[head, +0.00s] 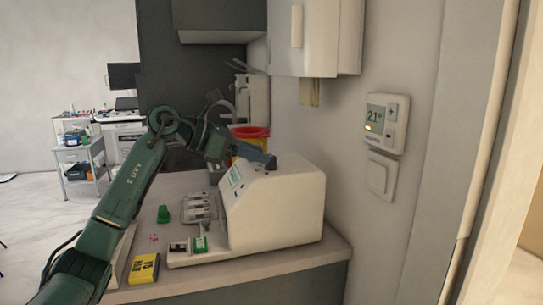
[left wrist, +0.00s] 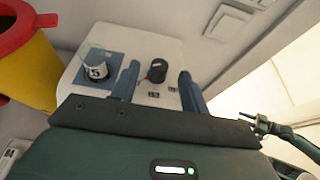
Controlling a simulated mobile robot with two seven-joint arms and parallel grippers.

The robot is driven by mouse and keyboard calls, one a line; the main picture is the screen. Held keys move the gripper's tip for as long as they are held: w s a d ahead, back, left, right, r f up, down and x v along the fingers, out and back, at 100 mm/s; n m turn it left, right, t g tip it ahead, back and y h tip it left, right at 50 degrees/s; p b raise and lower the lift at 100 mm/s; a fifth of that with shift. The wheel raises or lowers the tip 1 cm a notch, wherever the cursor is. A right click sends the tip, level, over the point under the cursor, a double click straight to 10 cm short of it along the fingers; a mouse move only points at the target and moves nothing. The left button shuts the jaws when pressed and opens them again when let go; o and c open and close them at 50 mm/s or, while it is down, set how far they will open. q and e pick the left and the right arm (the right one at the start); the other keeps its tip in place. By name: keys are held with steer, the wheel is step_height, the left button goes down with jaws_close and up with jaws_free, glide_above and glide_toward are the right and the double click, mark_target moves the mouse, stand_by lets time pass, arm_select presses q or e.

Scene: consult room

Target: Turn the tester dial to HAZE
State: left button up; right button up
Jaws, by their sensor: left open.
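The tester (head: 275,208) is a white box with a sloped screen, standing on the counter by the wall. My left gripper (head: 268,161) is over its top. In the left wrist view, a black round dial (left wrist: 157,71) with a small red mark stands on the white top. The open blue fingers of my left gripper (left wrist: 160,84) are on either side of it, with visible gaps. Small dark labels lie near the dial, too small to read. Whether the fingers are down at dial height I cannot tell.
A yellow bin with red rim (head: 250,133) is behind the tester. A yellow box (head: 145,268) and green item (head: 163,214) lie on the counter (head: 240,272). The wall is close at right.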

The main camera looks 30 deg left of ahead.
mark_target(271, 163)
arm_select(q)
steer(key=shift+x, duration=2.15)
steer(key=shift+c, duration=0.3)
steer(key=c, duration=0.9)
